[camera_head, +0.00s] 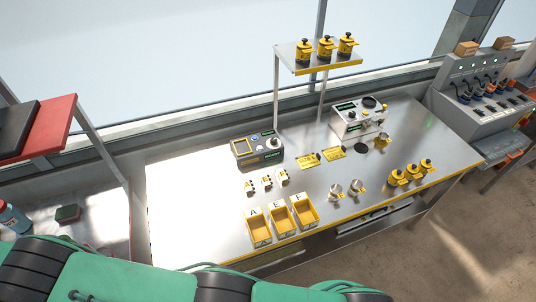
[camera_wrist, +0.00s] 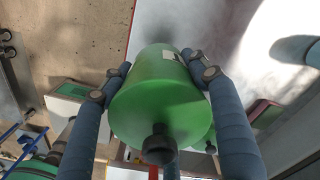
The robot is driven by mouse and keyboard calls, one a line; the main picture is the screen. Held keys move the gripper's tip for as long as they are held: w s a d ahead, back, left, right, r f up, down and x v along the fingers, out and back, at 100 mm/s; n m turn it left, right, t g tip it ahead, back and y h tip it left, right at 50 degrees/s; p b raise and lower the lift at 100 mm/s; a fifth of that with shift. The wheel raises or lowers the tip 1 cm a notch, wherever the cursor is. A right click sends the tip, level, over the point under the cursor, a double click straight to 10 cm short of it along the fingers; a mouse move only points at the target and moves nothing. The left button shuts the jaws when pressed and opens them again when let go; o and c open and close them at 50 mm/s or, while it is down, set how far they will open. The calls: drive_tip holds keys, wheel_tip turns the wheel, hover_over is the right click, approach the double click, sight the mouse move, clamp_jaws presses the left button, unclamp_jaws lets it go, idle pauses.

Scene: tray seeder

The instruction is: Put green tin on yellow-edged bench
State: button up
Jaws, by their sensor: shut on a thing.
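The green tin (camera_wrist: 160,100) fills the middle of the wrist view, with a dark knob at its near end and a small pale label near its far end. My gripper (camera_wrist: 158,72) is shut on it, one finger on each side. The yellow-edged bench (camera_head: 190,205) is the long steel bench in the middle of the head view, with a yellow strip along its front edge. The head view shows my green arm along the bottom, but neither my gripper nor the tin.
The bench carries yellow bins (camera_head: 260,232), small white blocks, a control box (camera_head: 257,150), metal knobs and yellow-banded canisters (camera_head: 412,172). A raised shelf (camera_head: 330,67) holds more canisters. Its left end is bare. A side bench at left holds a green block (camera_head: 67,212) and bottle (camera_head: 12,217).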

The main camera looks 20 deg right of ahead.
sight(206, 161)
drive_tip(key=w+d+r+m, duration=0.2)
drive_tip(key=d+r, duration=0.4)
drive_tip(key=d, duration=0.3)
drive_tip(key=w+d+r+m, duration=0.2)
drive_tip(key=d+r, duration=0.4)
drive_tip(key=d, duration=0.4)
drive_tip(key=w+d+r+m, duration=0.25)
drive_tip(key=d+r, duration=0.35)
drive_tip(key=d, duration=0.3)
drive_tip(key=w+d+f+m+b, duration=0.1)
drive_tip(key=w+d+f, duration=0.4)
drive_tip(key=d, duration=1.1)
drive_tip(key=w+d+f+m+b, duration=0.1)
drive_tip(key=w+d+f, duration=0.5)
drive_tip(key=d, duration=1)
drive_tip(key=w+d+f+m+b, duration=0.1)
drive_tip(key=w+d+f+m, duration=0.2)
drive_tip(key=d, duration=1.4)
drive_tip(key=shift+w+f, duration=0.5)
drive_tip(key=shift+w, duration=0.3)
drive_tip(key=shift+w+f, duration=0.45)
drive_tip(key=shift+w, duration=0.3)
drive_tip(key=shift+w+f, duration=0.5)
drive_tip(key=shift+w, duration=0.3)
drive_tip(key=shift+c, duration=0.2)
